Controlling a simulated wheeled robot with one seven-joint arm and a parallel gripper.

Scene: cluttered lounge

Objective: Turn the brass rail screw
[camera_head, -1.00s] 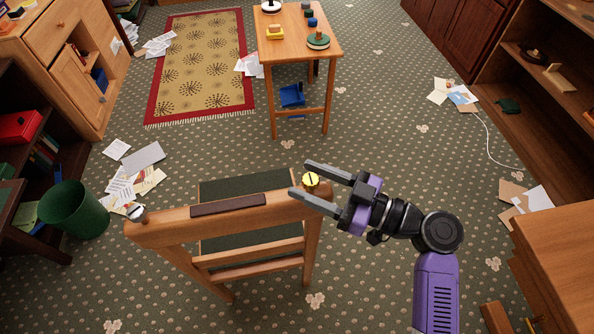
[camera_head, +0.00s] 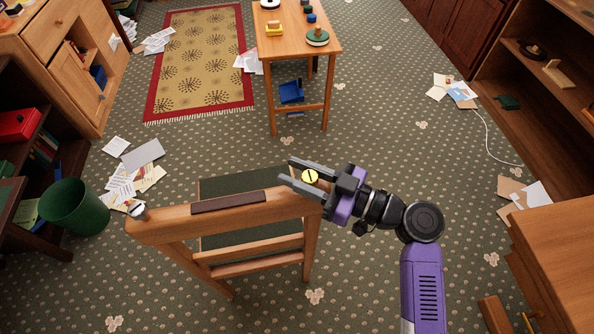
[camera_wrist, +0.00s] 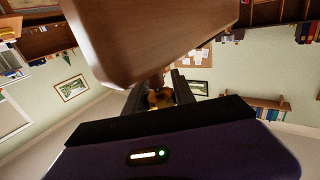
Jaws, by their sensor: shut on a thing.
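The brass rail screw (camera_head: 310,176) is a round yellow head with a dark slot, at the right end of the chair's wooden top rail (camera_head: 282,206). My gripper (camera_head: 292,171) reaches in from the right, one finger on each side of the screw, and is shut on it. The fingertips extend past the head. In the wrist view the brass screw (camera_wrist: 159,98) shows between the fingers, partly hidden by the rail end (camera_wrist: 150,40). The slot runs roughly up and down in the head view.
A silver screw (camera_head: 137,209) sits at the rail's left end. A dark strip (camera_head: 228,202) lies along the rail top. A green bin (camera_head: 75,207) and loose papers (camera_head: 135,175) are at left. A small table (camera_head: 290,45) stands behind.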

